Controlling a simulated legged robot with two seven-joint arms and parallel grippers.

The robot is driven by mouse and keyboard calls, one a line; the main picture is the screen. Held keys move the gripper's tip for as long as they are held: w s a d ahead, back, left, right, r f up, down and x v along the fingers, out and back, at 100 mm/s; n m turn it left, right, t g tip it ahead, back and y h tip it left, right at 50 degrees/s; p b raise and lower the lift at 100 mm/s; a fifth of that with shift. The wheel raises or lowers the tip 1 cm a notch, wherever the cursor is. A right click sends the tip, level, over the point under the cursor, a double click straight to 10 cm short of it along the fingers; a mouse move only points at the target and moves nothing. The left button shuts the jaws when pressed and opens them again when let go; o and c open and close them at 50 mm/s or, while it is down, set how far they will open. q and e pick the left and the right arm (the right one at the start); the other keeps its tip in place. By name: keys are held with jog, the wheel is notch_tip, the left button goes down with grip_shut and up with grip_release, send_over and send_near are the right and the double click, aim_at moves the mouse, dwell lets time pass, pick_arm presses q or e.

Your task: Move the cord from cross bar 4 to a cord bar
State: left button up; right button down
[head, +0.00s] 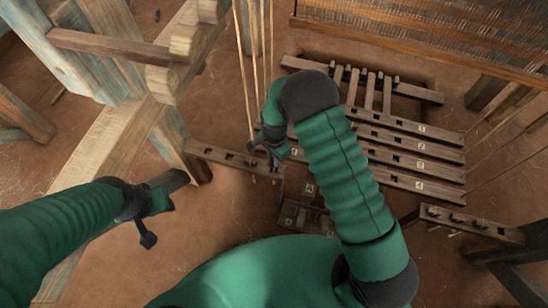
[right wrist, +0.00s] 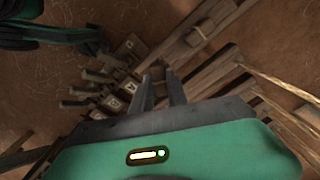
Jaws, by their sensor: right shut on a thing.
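Cross bar 4 (head: 419,186) is the nearest of the numbered wooden bars in the head view. My arm hides part of it. Pale cords (head: 244,70) hang from the top of the head view down to my right gripper (head: 268,150). My right gripper is shut on a cord, above the right end of the left cord bar (head: 215,158). The pinched part is too small to see clearly. Another cord bar (head: 470,222) with pegs lies at the right. My left gripper (head: 160,205) is at the lower left, away from the cords, its jaw gap unclear.
Numbered cross bars 1 (head: 421,128), 2 (head: 421,146) and 3 (head: 421,163) lie behind cross bar 4. A wooden loom frame (head: 110,150) stands at the left. Woven warp (head: 420,25) spans the top right. A treadle marked A (head: 309,188) is near my body.

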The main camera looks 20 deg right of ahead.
notch_tip(320, 180, down, 2)
jog(key=shift+a+f+b, duration=0.1)
jog(key=shift+f+b, duration=0.15)
jog(key=shift+b, duration=0.15)
jog(key=shift+f+b, duration=0.55)
jog(key=shift+f, duration=0.55)
jog(key=c, duration=1.2)
grip_release()
jog(key=shift+c, duration=0.2)
jog(key=shift+r, duration=0.15)
notch_tip(320, 180, up, 17)
jog(key=p, duration=0.7)
jog(key=shift+f, duration=0.2)
